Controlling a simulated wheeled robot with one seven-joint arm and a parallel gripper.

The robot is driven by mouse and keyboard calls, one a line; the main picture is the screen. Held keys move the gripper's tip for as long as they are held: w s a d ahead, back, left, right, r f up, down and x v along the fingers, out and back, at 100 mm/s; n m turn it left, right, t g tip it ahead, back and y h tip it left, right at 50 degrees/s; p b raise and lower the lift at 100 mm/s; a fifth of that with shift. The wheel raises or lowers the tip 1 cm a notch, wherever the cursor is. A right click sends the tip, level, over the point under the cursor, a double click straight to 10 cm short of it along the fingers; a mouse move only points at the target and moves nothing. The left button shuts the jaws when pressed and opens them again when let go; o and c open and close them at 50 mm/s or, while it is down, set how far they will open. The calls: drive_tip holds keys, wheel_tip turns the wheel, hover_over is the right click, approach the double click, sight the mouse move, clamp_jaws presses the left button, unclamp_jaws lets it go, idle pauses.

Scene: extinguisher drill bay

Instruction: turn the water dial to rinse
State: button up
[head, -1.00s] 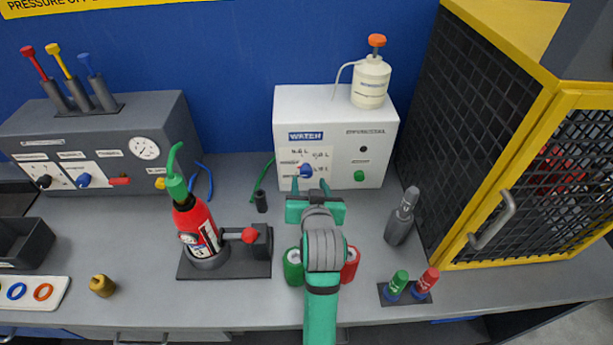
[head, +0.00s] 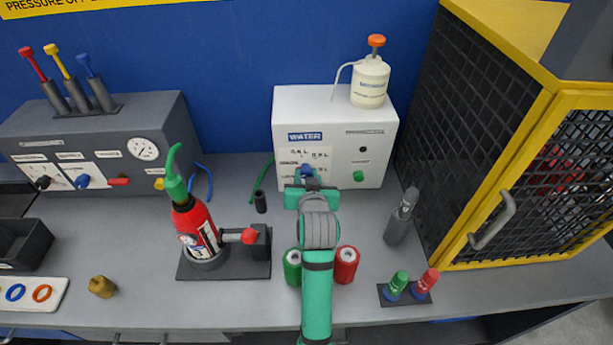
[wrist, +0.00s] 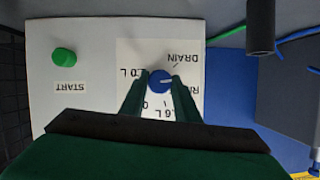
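The water dial is a small blue knob (wrist: 158,80) on the white panel of the water box (head: 283,120). In the wrist view the panel appears upside down. The label DRAIN is at the dial's upper right there, and a label starting with R is partly hidden behind a finger. A pale mark on the dial points roughly right, but I cannot read its exact setting. My gripper (wrist: 160,85) has one finger on each side of the dial. Both fingertips appear to be against it, so the gripper looks shut on it. In the head view my gripper partly covers the dial.
A green START button (wrist: 64,56) sits beside the dial panel. A white pump bottle (head: 370,82) stands on the box. Green (head: 292,267) and red (head: 346,265) cylinders flank my arm. A red extinguisher (head: 197,226) stands left, a grey bottle (head: 401,217) and mesh cage (head: 470,245) right.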

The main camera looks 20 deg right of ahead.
drive_tip(key=shift+s+d+m+t+y, duration=0.15)
drive_tip(key=shift+m+t+y, duration=0.35)
drive_tip(key=shift+m+y, duration=0.75)
drive_tip(key=shift+m+h, duration=0.25)
drive_tip(key=o, duration=1.1)
drive_tip(key=shift+c, duration=0.2)
drive_tip(key=v, duration=1)
drive_tip(key=shift+s, duration=0.4)
drive_tip(key=shift+r, duration=0.1)
